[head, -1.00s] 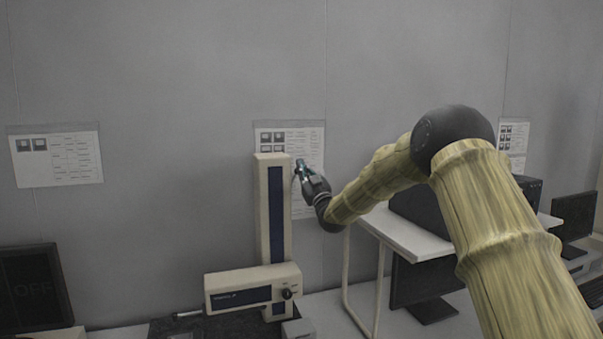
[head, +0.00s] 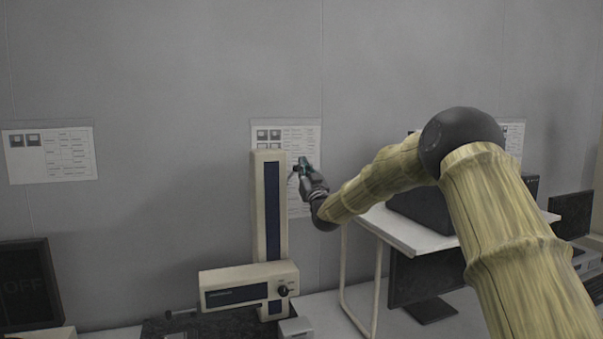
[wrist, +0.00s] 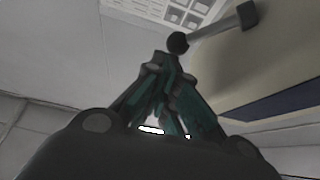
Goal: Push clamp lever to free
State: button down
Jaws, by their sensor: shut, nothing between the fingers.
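The clamp lever (wrist: 215,29) shows in the wrist view as a grey rod with a dark ball knob (wrist: 178,42) at its left end and a dark block at its right end. It sits beside the cream column of the measuring instrument (head: 258,210). My gripper (wrist: 165,62) is shut and empty, its fingertips just below the ball knob in the picture. I cannot tell whether they touch it. In the head view my gripper (head: 303,167) is just right of the column's upper part, and the lever is too small to make out.
The instrument's horizontal head (head: 235,287) with a dark knob is low on the column. A white stand (head: 408,233) with a dark box is at the right. A dark monitor (head: 30,285) is at the left. Paper sheets hang on the grey wall.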

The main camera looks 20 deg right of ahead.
jog(key=d+f+m+h+b, duration=0.1)
jog(key=m+h+b, duration=0.1)
jog(key=m, duration=0.2)
jog(key=d+f+m+g+h+b, duration=0.1)
jog(key=m+h+b, duration=0.2)
jog(key=m, duration=0.1)
jog(key=d+f+m+g+h+b, duration=0.1)
jog(key=f+m+h+b, duration=0.1)
jog(key=m+b, duration=0.1)
jog(key=shift+w+f+m, duration=0.1)
jog(key=shift+m, duration=0.3)
jog(key=s+a+f+b, duration=0.1)
jog(key=s+b, duration=0.2)
jog(key=s, duration=0.8)
jog(key=shift+s+f, duration=0.25)
jog(key=shift+f, duration=0.1)
